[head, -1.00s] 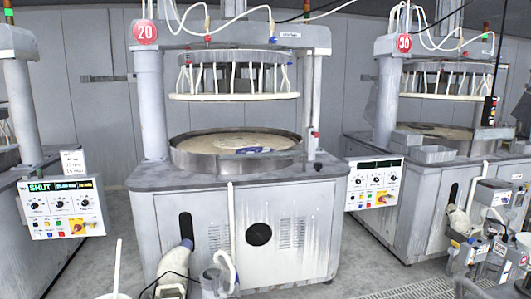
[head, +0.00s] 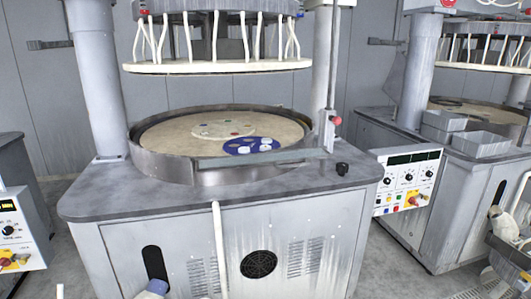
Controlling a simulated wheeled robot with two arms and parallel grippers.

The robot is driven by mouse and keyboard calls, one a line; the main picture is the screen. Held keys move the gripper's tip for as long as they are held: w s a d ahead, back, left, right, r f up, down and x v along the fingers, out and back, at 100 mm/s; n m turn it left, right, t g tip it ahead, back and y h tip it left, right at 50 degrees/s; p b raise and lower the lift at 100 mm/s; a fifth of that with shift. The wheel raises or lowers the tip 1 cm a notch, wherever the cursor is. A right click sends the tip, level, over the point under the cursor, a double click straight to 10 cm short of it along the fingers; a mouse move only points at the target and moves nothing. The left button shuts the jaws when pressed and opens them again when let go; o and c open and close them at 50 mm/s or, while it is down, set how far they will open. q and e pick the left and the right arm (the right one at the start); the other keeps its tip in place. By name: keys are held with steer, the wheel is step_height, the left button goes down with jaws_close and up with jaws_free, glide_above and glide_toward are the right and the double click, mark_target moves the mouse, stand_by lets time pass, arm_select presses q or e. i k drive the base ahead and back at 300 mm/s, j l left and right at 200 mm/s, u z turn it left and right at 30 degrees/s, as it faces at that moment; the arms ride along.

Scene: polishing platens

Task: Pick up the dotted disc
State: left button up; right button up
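A pale, flat round disc (head: 212,131) with several small coloured dots lies on the cream round platen (head: 165,133) of the middle machine. A blue disc (head: 235,149) with a few white patches lies nearer the front right rim of the same platen, close to the pale disc. I cannot tell whether the two discs touch. A grey metal rim (head: 190,171) surrounds the platen.
An upper plate (head: 215,67) with white hoses hangs above the platen, leaving an open gap. Columns (head: 97,95) stand at both sides. A red knob (head: 337,120) and a black knob (head: 342,169) are at the right. Another machine (head: 480,135) and control panel (head: 408,180) stand right.

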mark_target(262, 148)
steer(key=i+u, duration=0.15)
steer(key=u, duration=0.3)
steer(key=i+l+u, duration=0.15)
steer(key=l+u, duration=0.15)
steer(key=u, duration=0.15)
steer(key=i+l+u, duration=0.1)
steer(key=l+u, duration=0.75)
steer(key=i+j, duration=0.05)
